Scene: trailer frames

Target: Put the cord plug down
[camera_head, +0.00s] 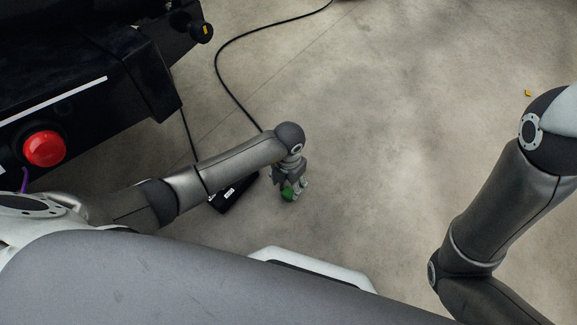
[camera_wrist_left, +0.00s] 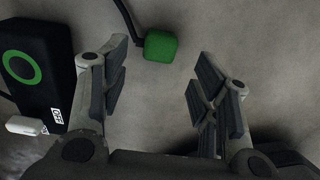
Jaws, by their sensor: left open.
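The cord plug is a green block (camera_wrist_left: 160,46) on the end of a black cord. In the left wrist view it sits between and just beyond my fingertips, with gaps to both fingers. It appears to lie on the grey floor. In the head view the green plug (camera_head: 287,193) shows at the fingers of my left gripper (camera_head: 293,190), which points down. My left gripper (camera_wrist_left: 163,75) is open and empty in the left wrist view. My right arm shows at the right of the head view, but its gripper is out of frame.
A black box with a green ring (camera_wrist_left: 37,75) lies left of the gripper, and also in the head view (camera_head: 234,194). A dark machine with a red button (camera_head: 44,149) stands at upper left. A black cable (camera_head: 217,65) crosses the floor.

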